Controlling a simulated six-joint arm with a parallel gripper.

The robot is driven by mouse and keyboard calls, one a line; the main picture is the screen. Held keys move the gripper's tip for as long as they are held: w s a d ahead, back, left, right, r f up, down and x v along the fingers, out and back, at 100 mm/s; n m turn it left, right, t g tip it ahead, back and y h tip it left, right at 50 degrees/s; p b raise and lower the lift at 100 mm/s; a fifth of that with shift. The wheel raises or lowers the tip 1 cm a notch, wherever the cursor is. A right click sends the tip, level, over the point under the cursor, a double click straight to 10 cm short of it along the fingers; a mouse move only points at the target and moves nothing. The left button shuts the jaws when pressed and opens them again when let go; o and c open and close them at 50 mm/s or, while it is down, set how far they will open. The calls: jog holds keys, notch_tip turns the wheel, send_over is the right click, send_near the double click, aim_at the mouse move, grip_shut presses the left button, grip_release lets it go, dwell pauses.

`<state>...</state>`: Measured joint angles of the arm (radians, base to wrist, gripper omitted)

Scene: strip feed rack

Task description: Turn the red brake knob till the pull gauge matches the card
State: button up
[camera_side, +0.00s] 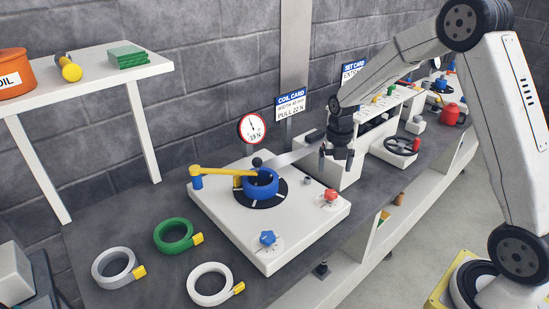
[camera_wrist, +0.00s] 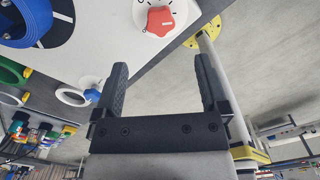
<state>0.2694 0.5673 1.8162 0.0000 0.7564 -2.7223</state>
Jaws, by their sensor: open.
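The red brake knob (camera_side: 331,195) sits at the right corner of the white feed plate (camera_side: 225,225); it also shows at the top of the wrist view (camera_wrist: 160,20). My gripper (camera_side: 337,165) is open and empty, above and behind the knob, apart from it. Its two fingers (camera_wrist: 162,68) are spread in the wrist view, with the knob beyond the tips. The round, red-rimmed pull gauge (camera_side: 252,128) appears to read 19 N, in small print. The coil card (camera_side: 290,103) behind it appears to say pull 22 N.
A blue coil (camera_side: 261,183) sits on the plate with a yellow arm (camera_side: 215,171) against it. A blue knob (camera_side: 267,238) is at the front corner. Green, grey and white coils lie at the left. A white block (camera_side: 335,178) stands behind the red knob.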

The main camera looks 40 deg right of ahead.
aim_at(331, 192)
jog(key=shift+r, duration=1.55)
notch_tip(331, 192, down, 3)
jog(key=m, duration=1.8)
jog(key=shift+f, duration=0.15)
jog(key=m, duration=0.3)
jog(key=f+m, duration=0.1)
jog(key=m, duration=0.2)
jog(key=shift+f, duration=0.15)
jog(key=shift+f, duration=3.7)
